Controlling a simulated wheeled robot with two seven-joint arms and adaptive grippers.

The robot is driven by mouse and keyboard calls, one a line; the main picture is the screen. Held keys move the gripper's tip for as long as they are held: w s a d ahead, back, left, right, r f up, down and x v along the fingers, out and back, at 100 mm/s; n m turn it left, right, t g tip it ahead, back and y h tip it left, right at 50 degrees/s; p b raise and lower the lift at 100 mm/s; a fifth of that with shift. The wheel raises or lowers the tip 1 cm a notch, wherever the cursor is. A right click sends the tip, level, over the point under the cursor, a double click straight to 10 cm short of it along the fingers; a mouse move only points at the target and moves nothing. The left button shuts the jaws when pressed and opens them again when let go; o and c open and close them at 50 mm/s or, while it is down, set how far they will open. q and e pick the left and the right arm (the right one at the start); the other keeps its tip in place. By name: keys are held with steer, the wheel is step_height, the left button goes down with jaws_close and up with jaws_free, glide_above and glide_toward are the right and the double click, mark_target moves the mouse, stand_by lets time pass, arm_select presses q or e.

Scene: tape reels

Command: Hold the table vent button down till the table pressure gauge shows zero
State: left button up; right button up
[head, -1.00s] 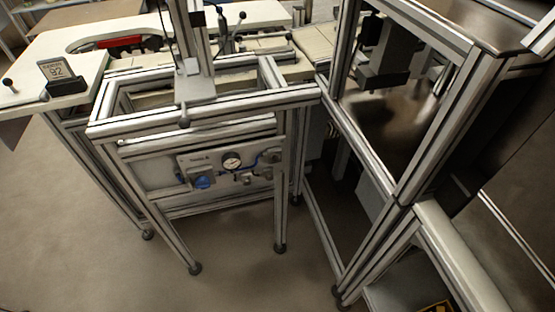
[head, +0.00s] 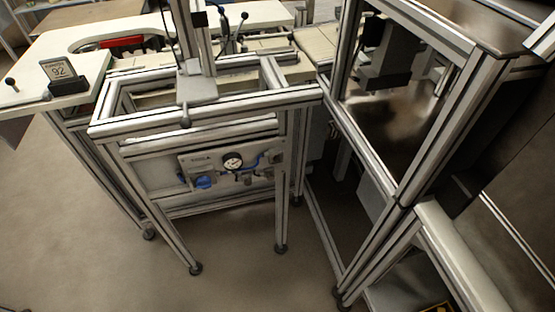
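The pressure gauge (head: 233,162), round with a white face and dark rim, sits on a pale panel (head: 196,161) low on the table's aluminium frame. Its needle is too small to read. A blue knob (head: 203,182) is at the panel's lower left. Blue tubing (head: 249,166) and small grey fittings (head: 275,157) are to the gauge's right. I cannot tell which part is the vent button. Neither of my grippers is in view.
An aluminium-framed machine (head: 385,175) stands close on the right. A white worktop (head: 55,50) with a "92" sign (head: 60,72) is at the upper left. The floor (head: 90,235) in front of the panel is clear.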

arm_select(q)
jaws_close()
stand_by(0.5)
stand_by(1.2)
